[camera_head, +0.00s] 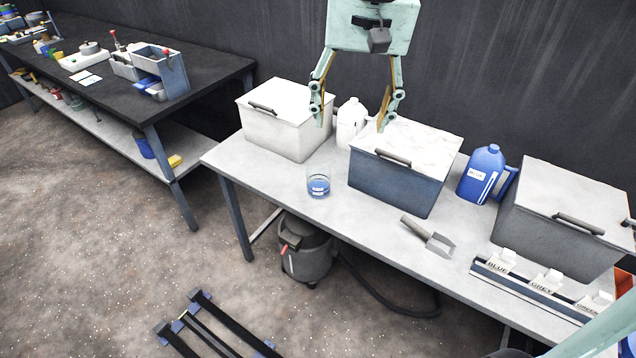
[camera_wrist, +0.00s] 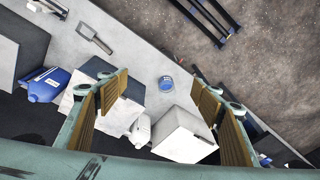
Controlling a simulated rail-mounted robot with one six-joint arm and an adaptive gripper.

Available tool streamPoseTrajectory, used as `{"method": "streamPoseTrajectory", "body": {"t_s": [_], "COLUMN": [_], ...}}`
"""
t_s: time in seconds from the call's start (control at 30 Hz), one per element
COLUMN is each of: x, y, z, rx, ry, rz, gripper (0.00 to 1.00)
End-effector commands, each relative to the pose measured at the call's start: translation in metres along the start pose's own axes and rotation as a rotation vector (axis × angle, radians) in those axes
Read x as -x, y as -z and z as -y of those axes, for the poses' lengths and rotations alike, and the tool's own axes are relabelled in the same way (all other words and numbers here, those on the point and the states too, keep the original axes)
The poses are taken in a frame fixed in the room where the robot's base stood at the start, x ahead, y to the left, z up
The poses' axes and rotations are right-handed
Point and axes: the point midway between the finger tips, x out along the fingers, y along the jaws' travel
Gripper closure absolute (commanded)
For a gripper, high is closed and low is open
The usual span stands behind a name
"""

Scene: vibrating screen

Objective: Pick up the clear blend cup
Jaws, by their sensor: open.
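The clear blend cup (camera_head: 318,186) stands upright on the grey table near its front edge, with blue contents or a blue band and a white label. It also shows in the wrist view (camera_wrist: 166,83), between and beyond my fingers. My gripper (camera_head: 352,113) is open and empty, with its two fingers spread wide.
A white bin (camera_head: 282,130) stands left of the cup and a dark blue lidded bin (camera_head: 395,182) to the right. A white jug (camera_head: 351,122) is between them. A scoop (camera_head: 428,236), a blue jug (camera_head: 483,174), a grey bin (camera_head: 545,232) and a labelled rack (camera_head: 530,287) lie further right.

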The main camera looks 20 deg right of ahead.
Motion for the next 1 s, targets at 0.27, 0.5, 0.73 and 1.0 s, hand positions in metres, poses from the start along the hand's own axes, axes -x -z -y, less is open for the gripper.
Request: {"method": "streamPoseTrajectory", "body": {"t_s": [0.27, 0.5, 0.73, 1.0], "x": [-0.036, -0.070, -0.107, -0.154], "y": [0.038, 0.068, 0.094, 0.121], "z": [0.013, 0.024, 0.033, 0.043], "rx": [-0.062, -0.117, -0.168, -0.229], "ry": [-0.011, -0.022, -0.032, -0.047], "rz": [0.029, 0.053, 0.073, 0.097], "gripper": [0.40, 0.40, 0.40, 0.40]}}
